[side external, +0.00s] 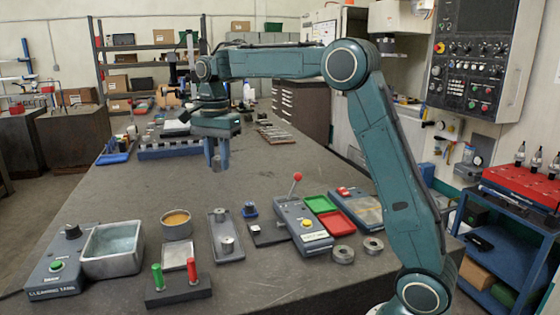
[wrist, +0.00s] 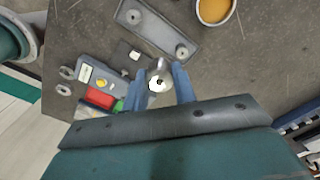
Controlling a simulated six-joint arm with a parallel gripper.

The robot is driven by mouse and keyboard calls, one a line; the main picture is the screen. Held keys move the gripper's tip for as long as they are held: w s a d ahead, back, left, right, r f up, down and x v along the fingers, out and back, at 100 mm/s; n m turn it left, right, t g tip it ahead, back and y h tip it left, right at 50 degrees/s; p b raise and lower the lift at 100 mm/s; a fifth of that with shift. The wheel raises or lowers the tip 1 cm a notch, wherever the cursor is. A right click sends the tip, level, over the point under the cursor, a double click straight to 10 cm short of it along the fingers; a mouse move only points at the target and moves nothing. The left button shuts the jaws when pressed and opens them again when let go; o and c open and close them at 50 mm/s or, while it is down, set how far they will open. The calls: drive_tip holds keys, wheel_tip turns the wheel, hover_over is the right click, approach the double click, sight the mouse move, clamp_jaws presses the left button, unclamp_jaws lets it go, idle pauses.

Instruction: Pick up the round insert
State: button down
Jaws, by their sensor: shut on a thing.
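My gripper (side external: 217,161) hangs above the far middle of the bench in the side view, with its blue fingers pointing down. In the wrist view my gripper (wrist: 160,88) is shut on the round insert (wrist: 158,78), a small grey metal cylinder with a dark hole in its bright face. The insert sits between the fingertips, clear of the bench. In the side view the fingers mostly hide it.
A grey plate with two round metal posts (side external: 213,240) lies nearer the front. Around it are a cleaning tank (side external: 112,264), an orange-filled bowl (side external: 176,223), a block with green and red handles (side external: 178,291), a lever box (side external: 303,226) and two metal rings. Bench below my gripper is clear.

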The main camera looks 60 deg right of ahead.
sight(269, 230)
drive_tip(key=shift+r, duration=0.9)
drive_tip(key=shift+s+d+f, duration=0.3)
drive_tip(key=shift+d+f, duration=0.1)
drive_tip(key=shift+f, duration=0.2)
drive_tip(key=shift+s+d+f+m, duration=0.75)
drive_tip(key=shift+s+d+f, duration=0.2)
drive_tip(key=shift+s+f, duration=0.8)
drive_tip(key=shift+s+d+f+m, duration=0.8)
drive_tip(key=shift+s+f, duration=0.6)
drive_tip(key=shift+f, duration=0.8)
drive_tip(key=shift+s+d+f+m, duration=0.65)
drive_tip(key=shift+s+d+f, duration=0.4)
drive_tip(key=shift+s+f, duration=0.7)
drive_tip(key=shift+w+f, duration=0.2)
drive_tip(key=shift+f, duration=0.25)
drive_tip(key=shift+f, duration=2.75)
